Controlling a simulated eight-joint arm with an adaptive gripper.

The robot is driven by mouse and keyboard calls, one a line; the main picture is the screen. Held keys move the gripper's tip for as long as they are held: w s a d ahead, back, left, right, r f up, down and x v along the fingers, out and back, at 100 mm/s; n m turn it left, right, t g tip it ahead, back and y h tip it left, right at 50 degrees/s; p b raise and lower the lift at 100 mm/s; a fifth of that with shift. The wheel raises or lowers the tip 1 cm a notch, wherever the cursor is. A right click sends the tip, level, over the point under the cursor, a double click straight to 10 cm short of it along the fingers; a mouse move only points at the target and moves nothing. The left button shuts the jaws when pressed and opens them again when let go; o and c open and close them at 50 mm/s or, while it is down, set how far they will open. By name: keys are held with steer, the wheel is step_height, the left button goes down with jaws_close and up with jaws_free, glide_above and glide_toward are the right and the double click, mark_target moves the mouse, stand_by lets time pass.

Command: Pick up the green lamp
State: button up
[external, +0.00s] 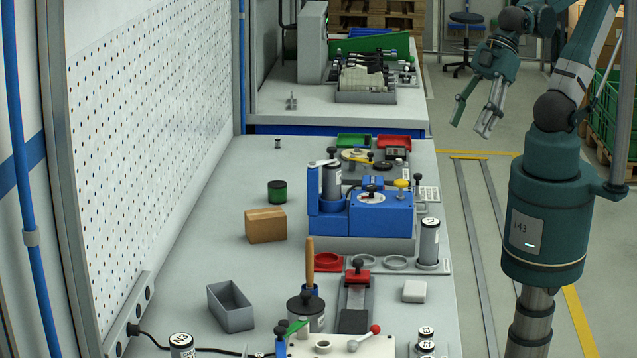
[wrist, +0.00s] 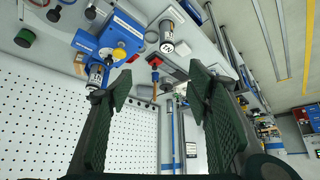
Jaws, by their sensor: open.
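The green lamp (external: 277,191) looks like a short green cylinder with a black top. It stands upright on the grey bench, behind a cardboard box, in the external view. In the wrist view a dark green round piece (wrist: 24,38) at the upper left seems to be the same lamp. My gripper (external: 472,120) is open and empty. It hangs over the floor aisle right of the bench, well away from the lamp. In the wrist view its two dark fingers (wrist: 158,88) are spread apart with nothing between them.
The cardboard box (external: 266,225) stands just in front of the lamp. A blue machine (external: 381,215) stands to its right, between lamp and arm. A grey open bin (external: 231,307) sits nearer the front. A perforated wall panel (external: 150,130) borders the left. Bench around the lamp is mostly clear.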

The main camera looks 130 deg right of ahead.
steer(key=w+d+m+g+h, duration=0.15)
steer(key=w+d+m, duration=0.25)
steer(key=w+d, duration=0.55)
steer(key=m+g+b, duration=0.1)
steer(key=m+g, duration=0.4)
steer(key=m, duration=0.6)
glide_above(280, 183)
steer(key=a, duration=0.1)
step_height(280, 183, down, 23)
steer(key=shift+f, duration=0.1)
steer(key=shift+s+d+f+m, duration=0.15)
steer(key=shift+d+m, duration=0.05)
steer(key=shift+m, duration=0.1)
steer(key=shift+d+f, duration=0.1)
steer(key=shift+f, duration=1.2)
steer(key=shift+f, duration=0.1)
steer(key=shift+d+f+b, duration=0.2)
steer(key=shift+f, duration=1.05)
steer(key=shift+d+f+b, duration=0.15)
steer(key=shift+f+b, duration=0.05)
steer(key=shift+f, duration=1.05)
